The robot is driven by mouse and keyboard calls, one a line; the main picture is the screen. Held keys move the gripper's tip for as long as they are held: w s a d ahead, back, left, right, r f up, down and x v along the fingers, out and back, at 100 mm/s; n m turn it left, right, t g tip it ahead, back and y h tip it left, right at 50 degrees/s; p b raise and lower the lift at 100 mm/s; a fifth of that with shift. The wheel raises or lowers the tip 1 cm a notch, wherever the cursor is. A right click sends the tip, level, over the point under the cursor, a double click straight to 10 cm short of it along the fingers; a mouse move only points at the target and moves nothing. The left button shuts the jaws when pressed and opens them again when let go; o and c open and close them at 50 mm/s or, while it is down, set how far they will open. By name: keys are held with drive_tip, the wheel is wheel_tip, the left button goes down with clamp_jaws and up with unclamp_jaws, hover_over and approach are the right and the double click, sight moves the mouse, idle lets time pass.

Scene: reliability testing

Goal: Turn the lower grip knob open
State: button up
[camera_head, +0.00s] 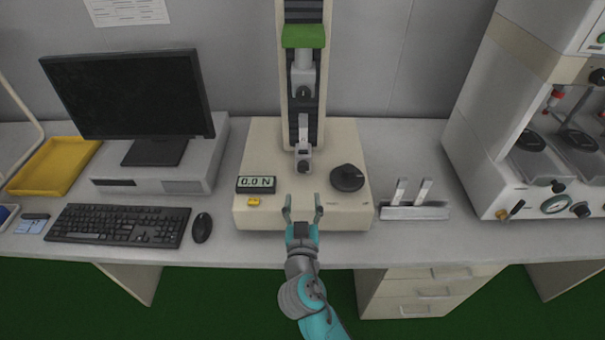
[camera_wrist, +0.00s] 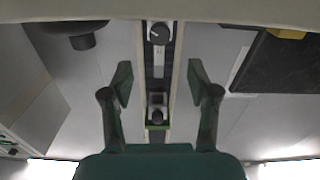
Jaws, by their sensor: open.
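The testing machine has a beige base (camera_head: 265,150) and an upright column. The lower grip, low on the column, carries a small dark lower grip knob (camera_head: 304,167). In the wrist view, which is upside down, this knob (camera_wrist: 159,33) shows near the top with a pale pointer line. The upper grip knob (camera_head: 303,92) sits higher, below the green crosshead (camera_head: 303,36); it also shows in the wrist view (camera_wrist: 158,115). My gripper (camera_head: 303,204) is open and empty, in front of the lower grip and apart from it. Its fingertips (camera_wrist: 160,80) spread either side of the column.
A black round handwheel (camera_head: 347,177) is on the base's right, a display reading 0.0 N (camera_head: 256,184) and yellow button (camera_head: 254,202) on its left. A metal holder (camera_head: 413,211) stands to the right. Monitor (camera_head: 130,92), keyboard (camera_head: 120,225) and mouse (camera_head: 202,227) are left.

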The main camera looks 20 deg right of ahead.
sight(303, 170)
drive_tip(key=x, duration=0.9)
drive_tip(key=shift+w+d+f, duration=0.1)
drive_tip(key=shift+w+d, duration=0.05)
drive_tip(key=shift+w, duration=0.15)
clamp_jaws()
